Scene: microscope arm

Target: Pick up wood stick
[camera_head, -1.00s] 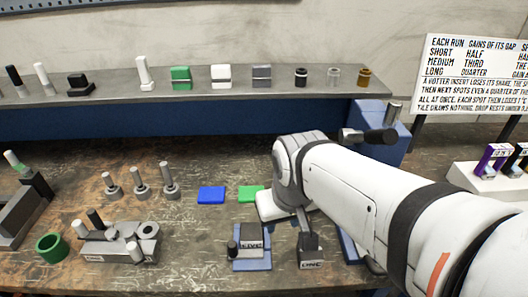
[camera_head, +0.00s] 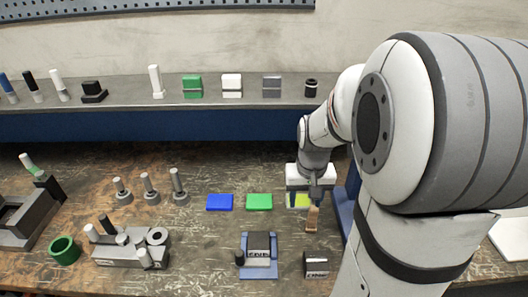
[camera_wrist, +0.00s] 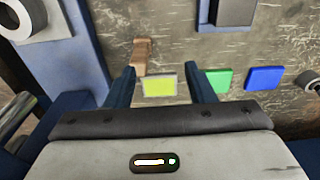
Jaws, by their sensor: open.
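The wood stick (camera_head: 312,219) is a small brown upright piece on the bench, just in front of the yellow tile (camera_head: 299,201). In the wrist view the wood stick (camera_wrist: 141,56) shows beyond my left-hand finger's tip, left of the middle of the jaws. My gripper (camera_head: 312,200) points down behind the stick, close to it in the picture. In the wrist view my gripper (camera_wrist: 161,69) is open, with nothing held between its two blue fingers. The yellow tile (camera_wrist: 160,87) shows between the fingers. I cannot tell whether a finger touches the stick.
A green tile (camera_head: 259,202) and a blue tile (camera_head: 219,203) lie to the left. A labelled block on a blue base (camera_head: 258,273) and a dark labelled block (camera_head: 316,264) stand in front. A blue upright (camera_head: 346,209) is close on the right. A shelf (camera_head: 130,112) runs behind.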

